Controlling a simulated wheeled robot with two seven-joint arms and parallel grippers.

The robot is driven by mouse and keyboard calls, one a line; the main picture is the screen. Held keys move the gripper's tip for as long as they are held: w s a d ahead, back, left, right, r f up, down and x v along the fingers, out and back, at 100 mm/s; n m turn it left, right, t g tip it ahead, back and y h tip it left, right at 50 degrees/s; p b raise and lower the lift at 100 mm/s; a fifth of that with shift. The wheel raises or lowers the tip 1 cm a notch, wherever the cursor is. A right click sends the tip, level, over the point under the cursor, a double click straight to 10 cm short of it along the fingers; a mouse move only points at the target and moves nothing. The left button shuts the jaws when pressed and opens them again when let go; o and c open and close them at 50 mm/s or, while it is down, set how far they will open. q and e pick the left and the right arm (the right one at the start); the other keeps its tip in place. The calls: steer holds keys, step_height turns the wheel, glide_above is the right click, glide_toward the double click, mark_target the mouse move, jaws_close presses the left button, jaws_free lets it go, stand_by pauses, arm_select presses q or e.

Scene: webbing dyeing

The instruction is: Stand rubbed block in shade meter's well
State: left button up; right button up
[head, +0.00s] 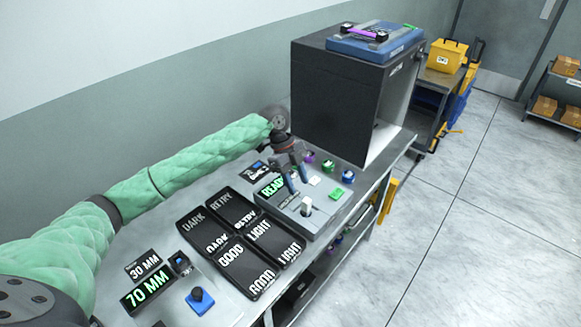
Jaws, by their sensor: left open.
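The shade meter (285,208) is a grey box on the bench with a lit display reading READY. A small whitish block (307,207) stands upright on its top near the front; I cannot tell how deep it sits in a well. My left gripper (298,186) is over the meter, just behind the block, with its dark fingers apart and nothing visible between them. A small white piece (315,180) and a green piece (336,194) are at the meter's right side. My right gripper is out of view.
A dark tray (216,242) has compartments labelled DARK, RETRY, GOOD and LIGHT. A display (148,287) reads 70 MM, near a blue block with a dark knob (200,300). A large dark cabinet (335,95) stands behind the meter, with colored bottles (328,167) before it.

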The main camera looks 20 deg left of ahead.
arm_select(q)
steer(key=b+v, duration=0.1)
steer(key=v, duration=0.5)
steer(key=shift+r+b, duration=0.3)
steer(key=shift+b, duration=0.05)
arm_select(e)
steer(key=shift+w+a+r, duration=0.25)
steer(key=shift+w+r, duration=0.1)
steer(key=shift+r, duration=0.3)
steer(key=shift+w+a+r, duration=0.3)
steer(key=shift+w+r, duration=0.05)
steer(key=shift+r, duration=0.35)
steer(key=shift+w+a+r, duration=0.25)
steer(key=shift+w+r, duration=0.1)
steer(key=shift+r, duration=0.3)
arm_select(q)
steer(key=shift+a, duration=0.15)
